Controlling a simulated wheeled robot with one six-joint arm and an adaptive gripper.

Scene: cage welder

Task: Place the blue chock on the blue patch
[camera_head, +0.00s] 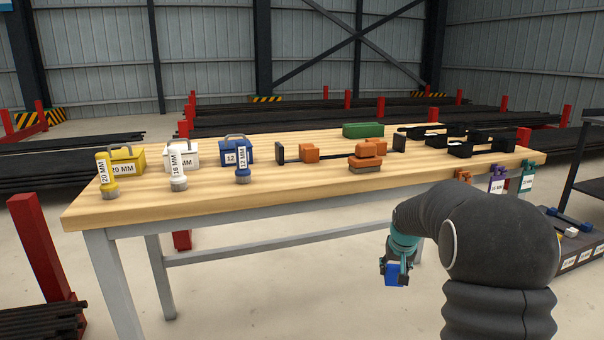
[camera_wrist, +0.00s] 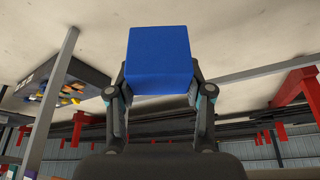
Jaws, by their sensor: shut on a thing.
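The blue chock (camera_head: 394,275) is a plain blue block. My gripper (camera_head: 397,264) is shut on it and holds it in the air in front of the workbench (camera_head: 270,203), below the level of the top. In the wrist view the chock (camera_wrist: 160,55) sits between the two fingers of my gripper (camera_wrist: 161,86), its face filling the upper middle. I cannot make out a blue patch in either view.
A blue box (camera_head: 236,152), a white box (camera_head: 181,153) and a yellow box (camera_head: 125,162) stand on the bench with labelled torch-like items before them. Orange and black clamps lie further right. A low dark unit (camera_head: 577,253) stands at the right; floor is open before the bench.

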